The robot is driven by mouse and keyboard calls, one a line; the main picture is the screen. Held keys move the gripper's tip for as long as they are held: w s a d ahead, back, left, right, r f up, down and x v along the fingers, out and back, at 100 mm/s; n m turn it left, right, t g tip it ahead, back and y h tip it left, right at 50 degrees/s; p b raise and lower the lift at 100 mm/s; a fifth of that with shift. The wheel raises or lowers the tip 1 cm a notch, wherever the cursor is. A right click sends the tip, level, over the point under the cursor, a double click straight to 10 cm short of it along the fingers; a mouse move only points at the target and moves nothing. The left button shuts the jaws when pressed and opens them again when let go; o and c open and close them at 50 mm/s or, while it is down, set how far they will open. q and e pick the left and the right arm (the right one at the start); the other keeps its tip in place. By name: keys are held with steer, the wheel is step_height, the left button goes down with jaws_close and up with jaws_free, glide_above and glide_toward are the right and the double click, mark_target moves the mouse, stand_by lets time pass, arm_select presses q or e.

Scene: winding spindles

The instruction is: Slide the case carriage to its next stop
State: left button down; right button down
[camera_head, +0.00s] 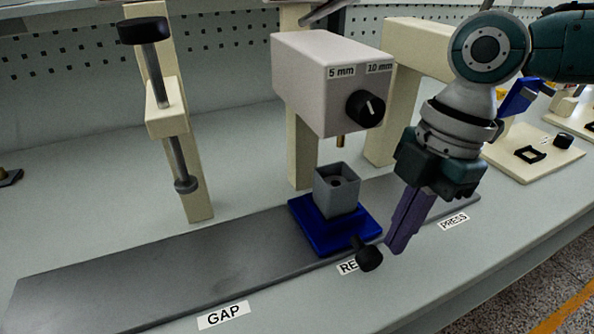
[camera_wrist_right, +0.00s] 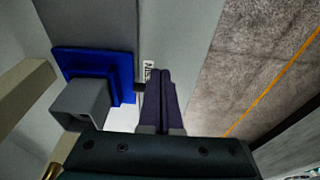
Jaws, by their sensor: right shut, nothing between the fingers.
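The case carriage is a blue block (camera_head: 334,233) on a dark grey rail (camera_head: 150,272), with an open grey square case (camera_head: 337,190) standing on it. It sits by a partly hidden label starting "RE", under the grey head with the 5 mm and 10 mm dial. A black knob (camera_head: 369,258) sticks out from its front. My right gripper (camera_head: 394,248) is shut and empty, pointing down just right of the knob, apart from the blue block. In the right wrist view the blue carriage (camera_wrist_right: 125,62) lies left of the shut fingers (camera_wrist_right: 160,75). My left gripper is not in view.
A clamp post (camera_head: 190,180) stands behind the rail on the left. The dial head (camera_head: 325,85) overhangs the case. The rail left of the carriage is clear.

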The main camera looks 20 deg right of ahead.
mark_target(381, 267)
steer(key=shift+f, duration=0.15)
steer(key=shift+f, duration=0.2)
steer(key=shift+f+b, duration=1.1)
steer(key=shift+f, duration=0.3)
steer(key=shift+d, duration=0.1)
steer(key=shift+a+p, duration=0.3)
steer(key=shift+a, duration=0.25)
steer(key=shift+a+r, duration=0.1)
steer(key=shift+r, duration=0.1)
steer(key=r+p, duration=0.4)
steer(key=d+r+p, duration=0.1)
steer(key=r+p, duration=0.1)
steer(key=p, duration=0.1)
steer(key=shift+r, duration=0.35)
